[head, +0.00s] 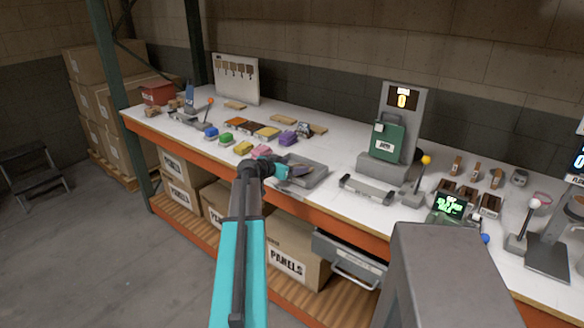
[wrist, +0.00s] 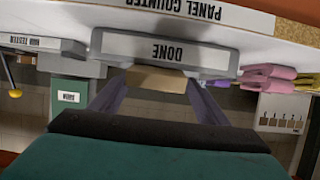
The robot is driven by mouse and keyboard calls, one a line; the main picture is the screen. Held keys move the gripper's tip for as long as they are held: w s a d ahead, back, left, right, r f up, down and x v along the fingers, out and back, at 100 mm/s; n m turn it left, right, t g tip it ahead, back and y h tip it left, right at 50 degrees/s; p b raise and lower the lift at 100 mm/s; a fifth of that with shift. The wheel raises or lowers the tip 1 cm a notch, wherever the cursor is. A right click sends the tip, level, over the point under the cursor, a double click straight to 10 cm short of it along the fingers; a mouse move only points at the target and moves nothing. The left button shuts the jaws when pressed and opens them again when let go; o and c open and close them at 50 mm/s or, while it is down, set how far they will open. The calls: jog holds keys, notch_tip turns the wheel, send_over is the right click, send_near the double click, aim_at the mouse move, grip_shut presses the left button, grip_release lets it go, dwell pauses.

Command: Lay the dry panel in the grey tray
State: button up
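The grey tray (head: 317,170) sits on the white bench near its front edge, just beyond my arm. In the wrist view, which is upside down, its grey wall (wrist: 215,60) carries a DONE label. My gripper (head: 290,171) is at the tray in the head view. In the wrist view its two fingers (wrist: 155,88) stand on either side of a tan panel (wrist: 155,79) and appear closed on its edges. The panel is close to the tray wall. Whether it touches the tray floor is hidden.
Coloured blocks (head: 244,148) stand left of the tray, with a pink one (head: 261,151) close by. A grey slotted holder (head: 367,188) and a green tester (head: 387,140) reading 0 stand to the right. A pegboard (head: 236,80) stands at the back. PANELS boxes (head: 290,265) sit below the bench.

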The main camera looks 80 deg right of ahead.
jog(key=shift+r+p, duration=0.2)
jog(key=shift+p, duration=0.1)
jog(key=shift+a, duration=0.1)
jog(key=b+v, duration=0.2)
jog(key=v, duration=1)
jog(key=shift+b, duration=0.4)
